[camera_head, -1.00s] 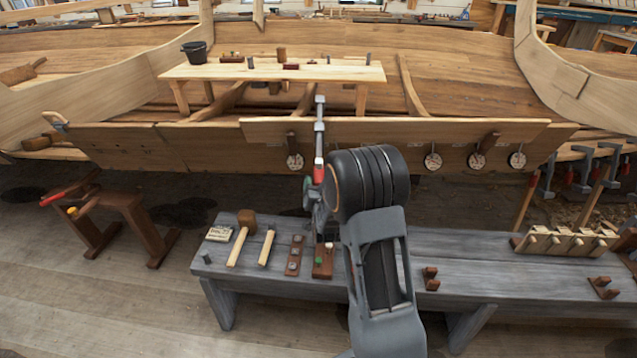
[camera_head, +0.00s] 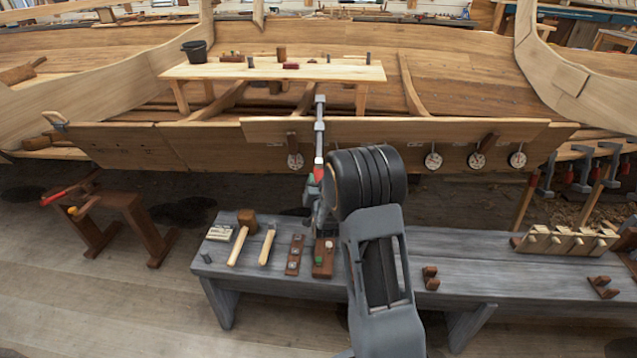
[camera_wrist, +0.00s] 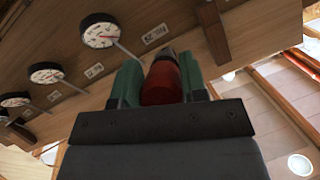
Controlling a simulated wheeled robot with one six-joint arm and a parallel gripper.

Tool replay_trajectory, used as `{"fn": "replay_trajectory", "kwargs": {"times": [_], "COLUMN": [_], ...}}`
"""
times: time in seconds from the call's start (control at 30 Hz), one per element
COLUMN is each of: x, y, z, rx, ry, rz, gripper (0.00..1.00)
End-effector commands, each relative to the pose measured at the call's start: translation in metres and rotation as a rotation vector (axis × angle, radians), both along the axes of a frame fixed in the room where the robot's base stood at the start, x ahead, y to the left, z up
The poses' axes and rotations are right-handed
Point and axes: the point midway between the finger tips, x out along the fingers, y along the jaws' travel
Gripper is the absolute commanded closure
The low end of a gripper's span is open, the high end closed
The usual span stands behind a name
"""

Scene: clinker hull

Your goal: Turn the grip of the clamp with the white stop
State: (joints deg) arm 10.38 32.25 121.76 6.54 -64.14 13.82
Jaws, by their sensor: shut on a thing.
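A bar clamp (camera_head: 319,140) stands upright against the hull's lower plank, with pale grey pieces along its bar. My gripper (camera_head: 313,183) is at this grip, partly hidden by my arm. In the wrist view my gripper (camera_wrist: 161,82) has its green fingers on either side of the red grip (camera_wrist: 162,80) and is shut on it. The grip's dark end shows beyond the fingers.
Open floor lies front left.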

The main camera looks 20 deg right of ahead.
Motion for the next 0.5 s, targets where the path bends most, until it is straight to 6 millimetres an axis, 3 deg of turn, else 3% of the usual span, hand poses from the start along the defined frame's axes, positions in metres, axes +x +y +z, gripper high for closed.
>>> {"fn": "replay_trajectory", "kwargs": {"times": [0.5], "x": [0.0], "y": [-0.0012], "z": [-0.0028], "rx": [-0.122], "ry": [0.051], "rz": [-0.064], "gripper": [0.84]}}
